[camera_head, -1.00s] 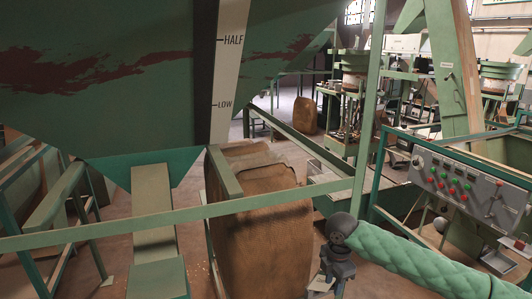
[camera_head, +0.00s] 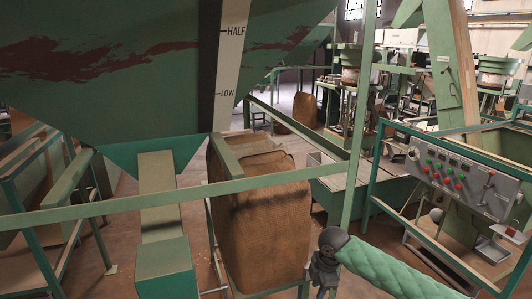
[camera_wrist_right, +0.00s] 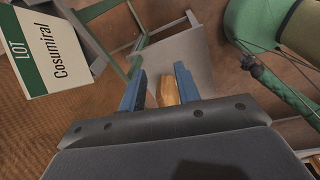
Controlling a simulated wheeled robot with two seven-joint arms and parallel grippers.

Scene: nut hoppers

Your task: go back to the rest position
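My right arm (camera_head: 390,270) comes in from the lower right in a quilted green sleeve. Its dark gripper (camera_head: 322,285) hangs at the bottom edge of the head view, just right of the big brown sack; its fingertips are hard to make out there. In the right wrist view the two blue fingers (camera_wrist_right: 160,88) stand apart. A small brown nut-like thing (camera_wrist_right: 168,91) shows between them, close to the right-hand finger, with a gap on the left. I cannot tell whether it touches a finger. My left gripper is not in view.
A green hopper (camera_head: 110,80) with a HALF/LOW scale (camera_head: 229,60) fills the upper left. A green rail (camera_head: 200,191) crosses in front of the brown sack (camera_head: 265,235). A control panel (camera_head: 465,180) stands right. A Cosumiral card (camera_wrist_right: 50,55) shows in the wrist view.

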